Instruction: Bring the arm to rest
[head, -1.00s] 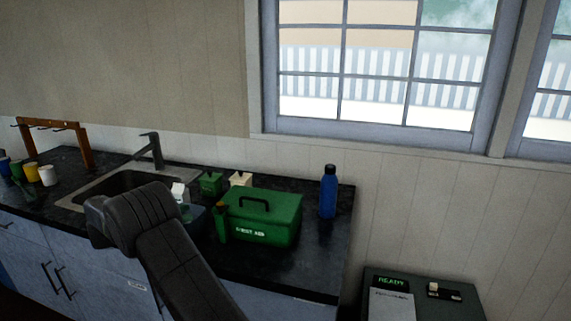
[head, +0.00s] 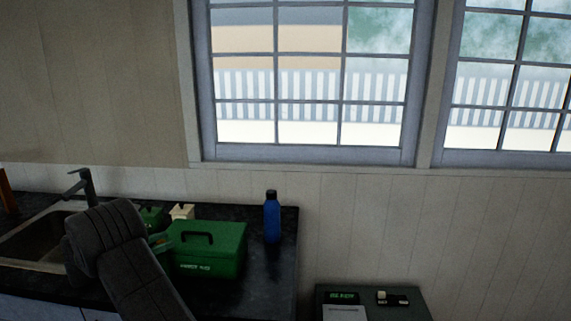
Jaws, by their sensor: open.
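My arm (head: 125,255) reaches up from the bottom of the head view, in front of the counter. It is bent, with its dark elbow over the sink edge. My gripper cannot be made out; it is hidden behind the arm or out of view. The arm covers part of the sink and the counter's front left of the green first aid box (head: 207,248).
The dark counter (head: 268,275) holds a sink (head: 30,240) with a tap (head: 83,187), a blue bottle (head: 272,217), a green canister (head: 152,217) and a cream canister (head: 182,211). A lower dark unit (head: 390,308) stands at the right, below the windows.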

